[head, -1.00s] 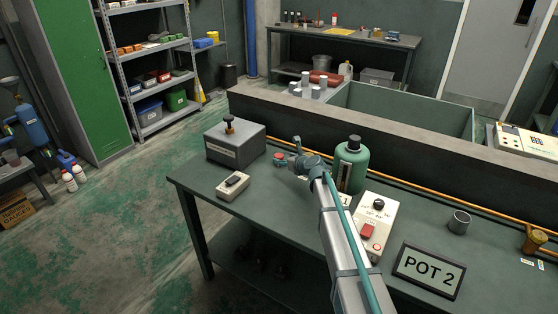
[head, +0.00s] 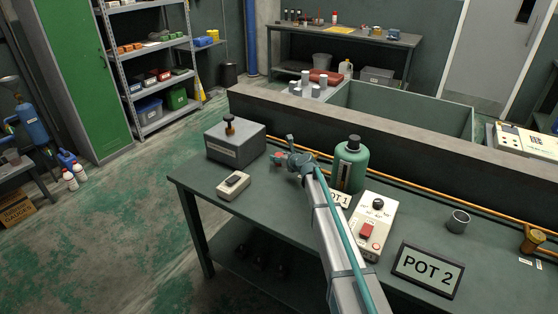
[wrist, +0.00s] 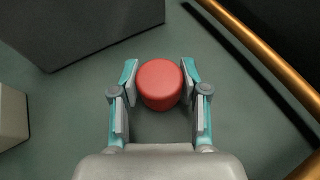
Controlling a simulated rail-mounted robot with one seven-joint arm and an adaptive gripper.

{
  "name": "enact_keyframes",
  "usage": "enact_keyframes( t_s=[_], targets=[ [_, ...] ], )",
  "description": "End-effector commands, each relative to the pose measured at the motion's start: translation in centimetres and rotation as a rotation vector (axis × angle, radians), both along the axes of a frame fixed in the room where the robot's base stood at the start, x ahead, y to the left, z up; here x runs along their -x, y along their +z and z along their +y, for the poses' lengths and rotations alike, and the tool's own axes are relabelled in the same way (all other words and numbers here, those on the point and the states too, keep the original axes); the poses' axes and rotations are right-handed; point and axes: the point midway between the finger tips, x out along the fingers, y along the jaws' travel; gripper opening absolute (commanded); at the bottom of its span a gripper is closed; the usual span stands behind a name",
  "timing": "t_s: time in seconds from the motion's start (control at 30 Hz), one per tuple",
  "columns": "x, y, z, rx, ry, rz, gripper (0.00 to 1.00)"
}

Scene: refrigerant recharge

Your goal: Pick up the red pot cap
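The red pot cap (wrist: 160,84) is a short round cap standing on the dark green bench. In the wrist view it sits between the tips of my gripper (wrist: 160,90), with a narrow gap on each side. My gripper is open, one finger left and one right of the cap.
A grey box with a knob (head: 236,142) and a small light device (head: 233,186) stand to the left. A green canister (head: 351,168) and a switch box (head: 374,228) are close on the right. An orange pipe (wrist: 270,58) runs along the bench's back.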

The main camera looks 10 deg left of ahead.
Motion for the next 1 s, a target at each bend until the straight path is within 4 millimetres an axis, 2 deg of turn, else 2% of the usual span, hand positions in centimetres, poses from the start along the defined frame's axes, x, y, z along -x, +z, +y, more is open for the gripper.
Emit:
enact_keyframes(
  t_s=[0.03,0.17,0.2,0.47,0.67,0.83,1.0],
  targets=[
    [0.0,0.0,0.0,0.000,0.000,0.000,0.31],
    [0.0,0.0,0.0,0.000,0.000,0.000,0.10],
    [0.0,0.0,0.0,0.000,0.000,0.000,0.08],
    [0.0,0.1,0.0,0.000,0.000,0.000,0.08],
    [0.0,1.2,0.0,0.000,0.001,-0.001,0.08],
    [0.0,3.4,0.0,0.000,0.000,-0.002,0.08],
    [2.3,6.4,-2.1,0.000,-0.002,-0.003,0.08]
  ],
)
